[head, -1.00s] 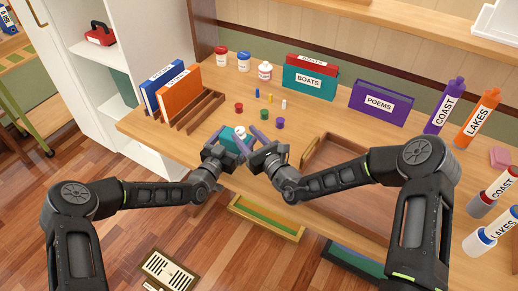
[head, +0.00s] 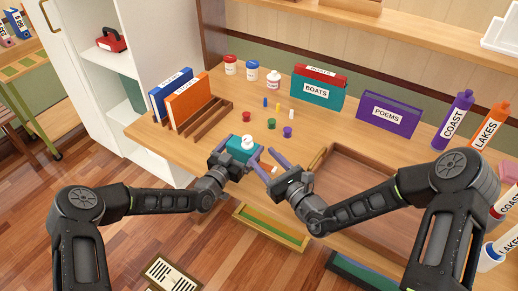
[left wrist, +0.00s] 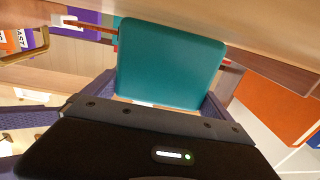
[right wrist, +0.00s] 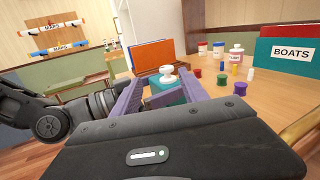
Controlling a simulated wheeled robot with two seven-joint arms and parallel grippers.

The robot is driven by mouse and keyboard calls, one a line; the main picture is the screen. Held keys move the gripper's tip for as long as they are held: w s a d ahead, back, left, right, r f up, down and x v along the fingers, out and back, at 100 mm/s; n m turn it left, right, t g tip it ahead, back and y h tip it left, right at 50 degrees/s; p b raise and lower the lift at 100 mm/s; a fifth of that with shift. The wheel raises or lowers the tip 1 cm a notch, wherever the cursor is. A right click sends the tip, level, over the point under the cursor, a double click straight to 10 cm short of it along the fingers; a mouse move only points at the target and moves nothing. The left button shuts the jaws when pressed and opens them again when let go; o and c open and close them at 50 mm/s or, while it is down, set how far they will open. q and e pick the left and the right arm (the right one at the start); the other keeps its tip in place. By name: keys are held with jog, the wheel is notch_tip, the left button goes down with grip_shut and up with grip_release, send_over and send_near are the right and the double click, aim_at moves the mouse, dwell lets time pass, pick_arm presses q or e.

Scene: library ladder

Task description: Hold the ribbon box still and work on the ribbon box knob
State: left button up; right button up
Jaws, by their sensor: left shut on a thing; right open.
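The ribbon box (head: 240,155) is a teal block with a white knob (head: 244,140) on top, near the front edge of the table. My left gripper (head: 241,157) is shut on the box; in the left wrist view the teal box (left wrist: 170,60) fills the space between its purple fingers. My right gripper (head: 268,157) is open and empty, just right of the box and apart from the knob. In the right wrist view the white knob (right wrist: 168,74) stands upright beyond the open fingers, and the teal box (right wrist: 168,97) below is partly hidden by them.
Several small coloured pegs and caps, such as a purple cap (head: 287,132), stand behind the box. A wooden rack (head: 210,118) with books is at left. A teal BOATS box (head: 317,92) and purple POEMS box (head: 388,114) stand at the back. A brown tray (head: 340,190) lies to the right.

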jog(key=s+a+r+n+g+y, duration=0.5)
jog(key=a+r+n+g+y, duration=0.55)
jog(key=n, duration=0.95)
jog(key=s+a+f+n+g+h, duration=0.25)
jog(key=s+n+g, duration=0.25)
jog(key=n, duration=0.7)
jog(key=s+a+f+n+g+h, duration=0.2)
jog(key=s+a+n+g+h, duration=0.25)
jog(key=n, duration=0.85)
jog(key=w+d+f+n+t+h, duration=0.25)
jog(key=w+d+n+h, duration=0.4)
jog(key=n, duration=0.55)
jog(key=w+d+r+n+t+h, duration=0.3)
jog(key=w+r+n, duration=0.1)
jog(key=w, duration=0.2)
jog(key=w+d+r+n+t+h, duration=0.3)
jog(key=w+r+n, duration=0.1)
jog(key=w, duration=0.3)
jog(key=shift+w+d+r+n, duration=0.15)
jog(key=shift+d+r+n, duration=0.2)
jog(key=shift+n, duration=0.35)
